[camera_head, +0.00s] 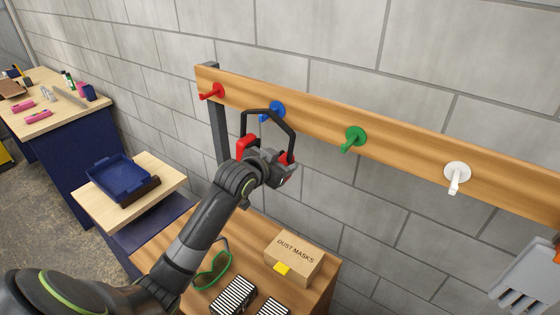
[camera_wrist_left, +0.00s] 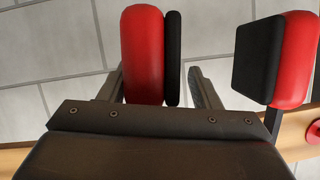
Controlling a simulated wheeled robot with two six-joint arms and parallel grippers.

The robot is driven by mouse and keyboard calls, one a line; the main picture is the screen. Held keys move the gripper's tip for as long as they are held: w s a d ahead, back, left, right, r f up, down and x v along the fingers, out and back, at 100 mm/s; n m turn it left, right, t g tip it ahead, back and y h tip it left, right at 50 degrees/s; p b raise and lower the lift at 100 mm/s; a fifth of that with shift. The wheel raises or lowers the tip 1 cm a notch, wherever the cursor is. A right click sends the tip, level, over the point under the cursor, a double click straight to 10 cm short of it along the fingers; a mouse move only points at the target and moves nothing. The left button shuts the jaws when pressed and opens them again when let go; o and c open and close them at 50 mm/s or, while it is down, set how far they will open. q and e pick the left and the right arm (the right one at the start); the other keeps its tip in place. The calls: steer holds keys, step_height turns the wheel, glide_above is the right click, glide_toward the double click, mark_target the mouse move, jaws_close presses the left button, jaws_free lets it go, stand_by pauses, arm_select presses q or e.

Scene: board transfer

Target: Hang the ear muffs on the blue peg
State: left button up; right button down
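The ear muffs have red cups with black pads and a black headband (camera_head: 290,136). They are up in the air in front of the board. My left gripper (camera_head: 270,168) has its fingers on either side of one cup; in the left wrist view this red cup (camera_wrist_left: 142,55) sits between the fingers, and the other red cup (camera_wrist_left: 296,60) is to the right. The blue peg (camera_head: 278,106) is on the wooden board, and its tip shows inside the headband loop. I cannot tell whether the band touches the peg. My right gripper is not in view.
The board (camera_head: 400,150) also carries a red peg (camera_head: 212,91), a green peg (camera_head: 355,138) and a white peg (camera_head: 457,174). Below are a dust masks box (camera_head: 294,257) and green glasses (camera_head: 213,268). A blue tray (camera_head: 120,178) stands left. A grey ridged object (camera_head: 525,280) is at the lower right.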

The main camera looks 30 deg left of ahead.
arm_select(q)
steer(key=shift+s+a+r, duration=0.1)
steer(key=shift+s, duration=0.4)
steer(key=d+v, duration=0.1)
steer(key=v, duration=1.5)
steer(key=shift+s+a+r, duration=0.15)
steer(key=shift+s+a, duration=0.05)
steer(key=shift+a, duration=0.2)
